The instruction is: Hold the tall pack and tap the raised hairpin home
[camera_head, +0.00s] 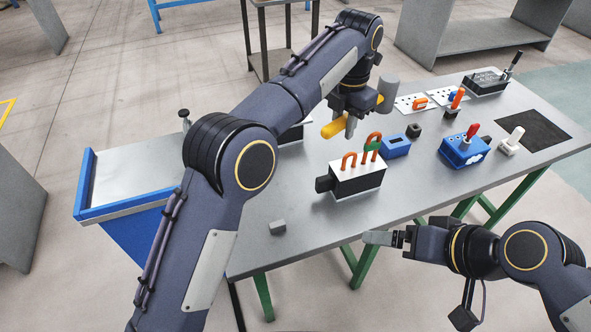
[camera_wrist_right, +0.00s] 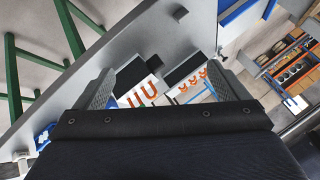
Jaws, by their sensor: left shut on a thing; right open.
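My left gripper (camera_head: 352,118) is shut on a mallet with a yellow handle (camera_head: 333,129) and grey head (camera_head: 388,87), held above and behind the pack. My right gripper (camera_head: 381,239) is open and empty at the table's front edge, apart from the pack. Its spread fingers show in the right wrist view (camera_wrist_right: 155,90).
A blue block (camera_head: 395,146) and small dark block (camera_head: 413,130) stand right of the pack. Further right is a blue box (camera_head: 464,152) with a red lever. A grey cube (camera_head: 277,227) lies front left. A blue-rimmed tray (camera_head: 84,188) adjoins the table's left.

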